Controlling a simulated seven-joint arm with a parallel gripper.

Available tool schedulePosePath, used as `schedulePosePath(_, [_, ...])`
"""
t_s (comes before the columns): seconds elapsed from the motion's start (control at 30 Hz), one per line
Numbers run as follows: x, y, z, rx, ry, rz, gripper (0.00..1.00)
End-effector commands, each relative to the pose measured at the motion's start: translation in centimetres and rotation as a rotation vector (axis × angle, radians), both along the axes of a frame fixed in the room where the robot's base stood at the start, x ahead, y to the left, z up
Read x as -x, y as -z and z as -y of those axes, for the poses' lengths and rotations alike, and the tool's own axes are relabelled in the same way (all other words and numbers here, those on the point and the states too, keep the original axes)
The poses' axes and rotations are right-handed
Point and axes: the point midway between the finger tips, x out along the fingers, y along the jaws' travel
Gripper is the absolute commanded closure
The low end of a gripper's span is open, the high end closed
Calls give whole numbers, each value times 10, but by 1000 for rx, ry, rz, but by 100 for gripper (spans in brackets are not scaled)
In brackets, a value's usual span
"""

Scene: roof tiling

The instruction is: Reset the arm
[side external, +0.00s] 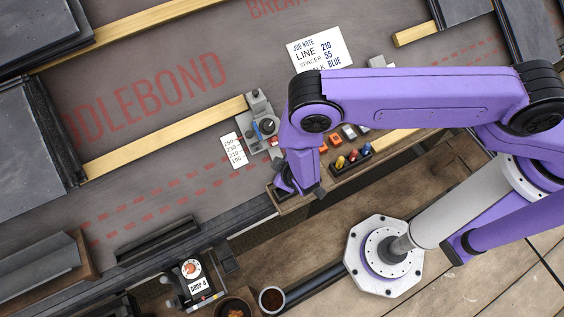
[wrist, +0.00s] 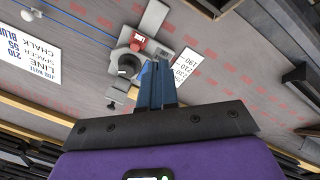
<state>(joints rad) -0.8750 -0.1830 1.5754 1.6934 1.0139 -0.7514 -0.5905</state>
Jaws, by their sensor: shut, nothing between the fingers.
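My gripper (side external: 287,187) hangs at the end of the purple arm, over the near edge of the roof deck, in the side external view. In the wrist view its blue-grey fingers (wrist: 157,85) are together with nothing between them. Beyond the fingertips is a grey device (wrist: 135,52) with a red button and a black dial. The same device (side external: 262,124) sits at the end of a wooden batten in the side view, apart from my gripper. My upper arm spans the right side of the picture and covers part of the deck.
A number card (side external: 234,151) lies beside the device. A job note (side external: 318,48) reads line 210, spacer 55, and blue. A tray (side external: 338,178) with coloured pieces lies under my arm. Dark tiles (side external: 35,135) lie at left. A "DROP 4" box (side external: 196,283) and bowls (side external: 271,299) are in front.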

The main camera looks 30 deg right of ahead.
Motion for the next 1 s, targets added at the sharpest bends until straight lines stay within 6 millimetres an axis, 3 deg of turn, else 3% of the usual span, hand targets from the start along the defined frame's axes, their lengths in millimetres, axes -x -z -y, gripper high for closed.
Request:
schedulePosePath(0.6, [-3,-6,-6,-19,-7,-14,100])
schedulePosePath(0.77, [-12,-36,-29,-99,-37,-89,100])
schedulePosePath(1.0, [-12,-109,-53,-227,-119,-262,100])
